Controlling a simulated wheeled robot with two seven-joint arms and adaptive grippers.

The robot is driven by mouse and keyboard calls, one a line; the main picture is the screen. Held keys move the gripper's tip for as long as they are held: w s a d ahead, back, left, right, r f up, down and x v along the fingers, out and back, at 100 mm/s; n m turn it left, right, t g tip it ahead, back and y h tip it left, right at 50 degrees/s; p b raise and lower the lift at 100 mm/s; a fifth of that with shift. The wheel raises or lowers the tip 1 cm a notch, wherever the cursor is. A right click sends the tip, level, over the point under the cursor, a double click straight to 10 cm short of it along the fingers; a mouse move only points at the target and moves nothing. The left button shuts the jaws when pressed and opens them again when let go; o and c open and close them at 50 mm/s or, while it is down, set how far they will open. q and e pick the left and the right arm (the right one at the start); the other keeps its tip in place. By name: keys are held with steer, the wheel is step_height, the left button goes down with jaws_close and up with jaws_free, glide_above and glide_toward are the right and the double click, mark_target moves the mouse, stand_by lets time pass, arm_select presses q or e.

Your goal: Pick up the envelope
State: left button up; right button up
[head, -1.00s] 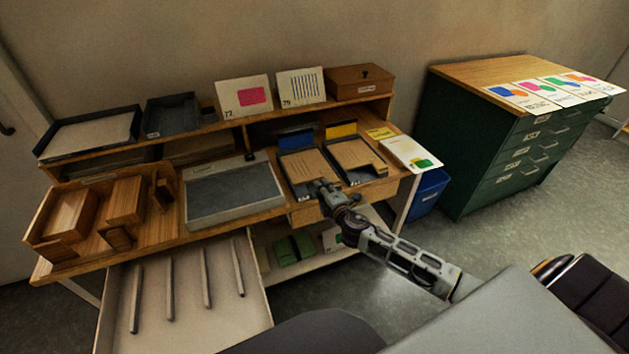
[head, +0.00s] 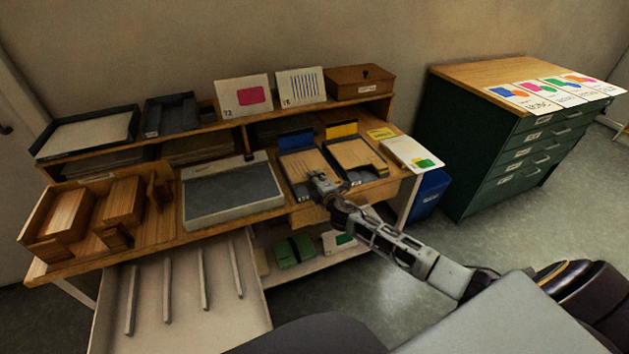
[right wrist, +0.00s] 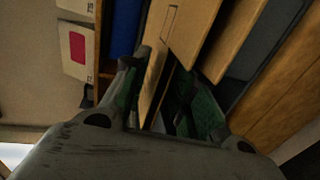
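Brown envelopes (head: 309,166) lie in a black tray with a blue card at its back, right of centre on the desk in the head view. More brown envelopes (head: 355,153) lie in the neighbouring tray with a yellow card. My right gripper (head: 324,184) is at the front right edge of the blue-card tray, over the envelopes. In the right wrist view the fingers (right wrist: 165,100) stand apart, with the edge of a brown envelope (right wrist: 155,75) between them, close to the left finger. A dark gap shows on its other side; I cannot tell if it touches. My left gripper is out of view.
A grey tray-like board (head: 232,193) and a wooden organiser (head: 150,232) stand left on the desk. A white card booklet (head: 410,152) lies at the desk's right end. An open drawer (head: 190,310) juts out at front left. A green cabinet (head: 470,150) stands right.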

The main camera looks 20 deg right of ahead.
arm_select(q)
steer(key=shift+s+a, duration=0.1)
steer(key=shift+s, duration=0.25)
arm_select(e)
steer(key=shift+w, duration=0.1)
steer(key=shift+c, duration=0.4)
